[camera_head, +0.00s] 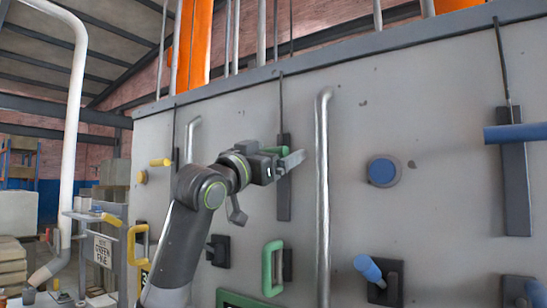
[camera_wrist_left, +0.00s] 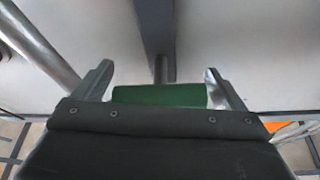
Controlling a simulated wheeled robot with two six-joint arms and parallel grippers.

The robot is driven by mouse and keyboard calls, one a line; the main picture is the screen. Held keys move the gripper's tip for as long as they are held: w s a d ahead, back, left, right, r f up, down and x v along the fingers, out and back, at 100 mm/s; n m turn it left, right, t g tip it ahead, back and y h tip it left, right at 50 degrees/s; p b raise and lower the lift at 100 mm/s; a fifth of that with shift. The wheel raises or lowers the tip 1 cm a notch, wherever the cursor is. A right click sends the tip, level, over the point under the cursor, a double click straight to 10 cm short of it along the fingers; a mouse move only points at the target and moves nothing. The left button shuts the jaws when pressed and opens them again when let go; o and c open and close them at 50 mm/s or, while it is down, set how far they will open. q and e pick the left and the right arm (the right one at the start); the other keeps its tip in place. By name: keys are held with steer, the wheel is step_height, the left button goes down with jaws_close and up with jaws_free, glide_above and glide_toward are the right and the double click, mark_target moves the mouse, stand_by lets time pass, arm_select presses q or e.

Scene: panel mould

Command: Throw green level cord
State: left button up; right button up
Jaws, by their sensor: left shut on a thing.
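The green lever handle (camera_head: 284,149) sits high on the grey panel, in front of a dark vertical plate (camera_head: 284,205) with a thin rod or cord (camera_head: 281,103) running up above it. My left gripper (camera_head: 284,163) is at this handle, and its jaws partly hide it. In the left wrist view the green bar (camera_wrist_left: 160,96) lies crosswise between the two metal fingers of my left gripper (camera_wrist_left: 155,78), close to the palm. A short grey stem joins it to the dark plate behind. The gripper is shut on the green handle. My right gripper is not in view.
A vertical metal pipe (camera_head: 322,190) stands close right of the handle. A green loop handle (camera_head: 272,268) is below. Blue controls (camera_head: 382,172) are to the right, including a blue bar (camera_head: 515,133). A yellow loop handle (camera_head: 138,244) and yellow knob (camera_head: 160,162) are left.

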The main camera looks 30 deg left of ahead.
arm_select(q)
steer(key=shift+s+r, duration=0.15)
steer(key=shift+r, duration=0.2)
steer(key=o, duration=1.1)
steer(key=shift+c, duration=0.2)
steer(key=shift+a+f, duration=0.1)
steer(key=shift+s+a+f+b, duration=0.1)
steer(key=shift+s+f+b, duration=0.3)
steer(key=shift+b, duration=0.15)
steer(key=b+v, duration=1)
steer(key=v, duration=0.6)
steer(key=shift+s+r, duration=0.1)
steer(key=shift+s, duration=0.1)
steer(key=shift+w, duration=0.1)
